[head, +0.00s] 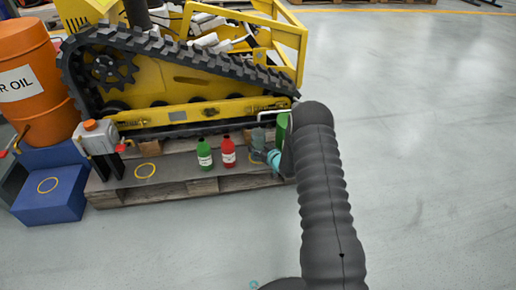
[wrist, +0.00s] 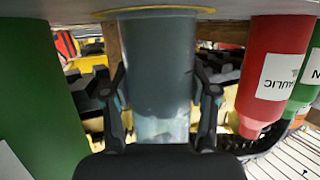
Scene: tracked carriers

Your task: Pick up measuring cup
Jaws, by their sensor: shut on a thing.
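The measuring cup (wrist: 158,75) is a grey, see-through cylinder in the middle of the wrist view. My gripper (wrist: 161,90) has one dark finger on each side of it and is shut on it. The wrist view looks upside down, with the grey board (wrist: 60,8) at the top. A yellow ring mark (wrist: 205,10) shows on the board at the cup's end; whether the cup touches the board is unclear.
A red bottle (head: 228,153) and a green bottle (head: 204,154) stand left of my gripper. A tall green container (head: 283,129) is close on its right. A yellow tracked carrier (head: 190,88) stands behind the board. Open floor (head: 430,150) lies to the right.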

